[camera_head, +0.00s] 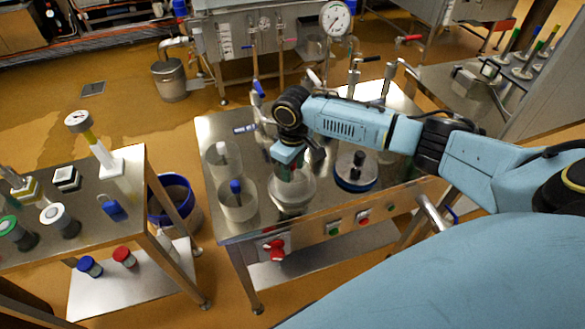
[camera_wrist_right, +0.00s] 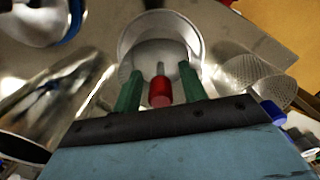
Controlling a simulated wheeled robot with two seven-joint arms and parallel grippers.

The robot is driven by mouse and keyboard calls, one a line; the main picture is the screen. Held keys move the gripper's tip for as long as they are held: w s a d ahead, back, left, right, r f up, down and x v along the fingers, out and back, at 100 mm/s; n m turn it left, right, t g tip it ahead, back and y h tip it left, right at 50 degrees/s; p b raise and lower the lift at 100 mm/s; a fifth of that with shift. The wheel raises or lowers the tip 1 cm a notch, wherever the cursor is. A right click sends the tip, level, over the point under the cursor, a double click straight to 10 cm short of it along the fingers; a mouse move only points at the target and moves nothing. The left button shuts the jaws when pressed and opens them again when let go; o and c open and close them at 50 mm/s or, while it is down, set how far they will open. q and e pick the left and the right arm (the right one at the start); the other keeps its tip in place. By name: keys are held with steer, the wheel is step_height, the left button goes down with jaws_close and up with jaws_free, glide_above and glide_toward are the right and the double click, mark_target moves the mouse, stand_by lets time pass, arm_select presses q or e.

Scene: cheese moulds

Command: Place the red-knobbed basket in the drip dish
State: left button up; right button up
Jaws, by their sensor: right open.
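The red-knobbed basket is a pale round vessel (camera_head: 292,193) near the front middle of the steel table. In the right wrist view the basket (camera_wrist_right: 160,47) shows from above, with its red knob (camera_wrist_right: 160,92) on a thin stem. My right gripper (camera_head: 287,168) is over the basket. In the wrist view its green fingers (camera_wrist_right: 158,90) are open, one on each side of the red knob, with gaps to it. A blue-rimmed round dish (camera_head: 354,184) stands to the right of the basket; something with a black knob is in it. I cannot tell for certain that this is the drip dish. My left gripper is out of view.
A blue-knobbed basket (camera_head: 237,209) and a white-knobbed basket (camera_head: 222,163) stand to the left on the same table. Pipes and a gauge (camera_head: 335,18) rise behind. A side table (camera_head: 125,195) with several small items stands at the left, beyond a gap with a blue bucket (camera_head: 172,196).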

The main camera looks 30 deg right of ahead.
step_height(320, 180, up, 12)
steer(key=shift+f+p, duration=0.2)
steer(key=shift+p, duration=0.4)
steer(key=shift+a, duration=0.1)
